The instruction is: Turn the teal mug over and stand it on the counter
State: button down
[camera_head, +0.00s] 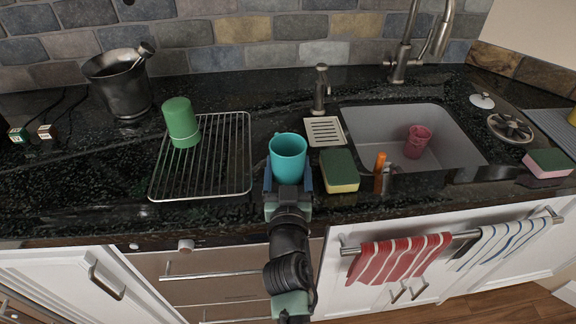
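The teal mug (288,159) is at the middle of the counter (225,212), near its front edge. Its open mouth faces up and towards the camera, so I see into it. Its handle shows at the upper left of the rim. My gripper (288,180) comes from the front, with one finger on each side of the mug, and looks shut on its lower part. The mug's base is hidden by my gripper, so I cannot tell whether it touches the counter.
A wire rack (201,193) holding a green cup (181,122) is on the left. A sponge (340,170), soap dispenser (320,90) and slotted dish (325,131) are close on the right. The sink (375,125) holds a pink cup (416,142). Narrow bare counter lies between rack and mug.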

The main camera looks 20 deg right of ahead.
grip_release()
jog(key=shift+f, duration=0.1)
jog(key=shift+s+a, duration=0.2)
jog(key=shift+s, duration=0.25)
jog(key=b+v, duration=0.2)
jog(key=v, duration=1)
jog(key=s+a+r+p, duration=0.2)
jog(key=s+r+p, duration=0.2)
jog(key=r, duration=0.3)
jog(key=shift+s+p, duration=0.35)
jog(key=shift+p, duration=0.25)
jog(key=shift+w+r, duration=0.1)
jog(key=shift+r, duration=0.05)
